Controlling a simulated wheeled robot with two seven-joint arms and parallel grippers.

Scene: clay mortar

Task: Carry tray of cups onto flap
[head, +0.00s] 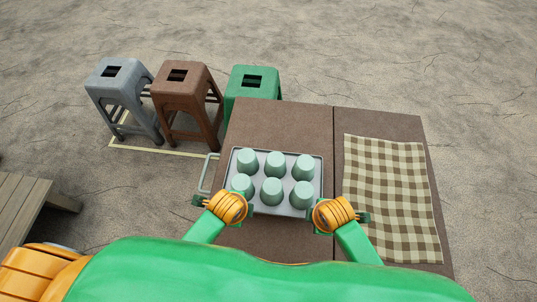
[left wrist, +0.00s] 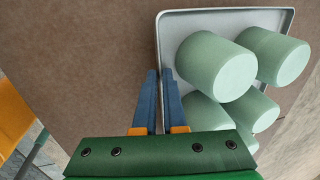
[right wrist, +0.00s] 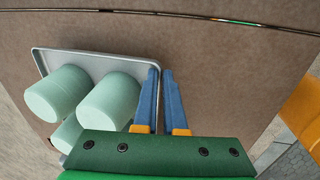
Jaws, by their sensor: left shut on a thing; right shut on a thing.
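The grey tray (head: 285,213) carries several upright pale green cups (head: 270,190) in two rows. It is over the brown table's left section (head: 270,120); I cannot tell whether it rests there or is slightly raised. The flap (head: 375,122) is the table's right section, beyond a thin seam. My left gripper (left wrist: 160,75) is shut on the tray's left rim, and my right gripper (right wrist: 163,72) is shut on its right rim. In the head view my wrists hide both sets of fingertips. The tray also shows in the right wrist view (right wrist: 95,58).
A checked cloth (head: 385,190) lies flat on the flap. A grey stool (head: 118,85), a brown stool (head: 185,88) and a green stool (head: 250,80) stand behind the table. A grey handle-like loop (head: 208,172) is at its left edge. A wooden bench (head: 25,200) stands far left.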

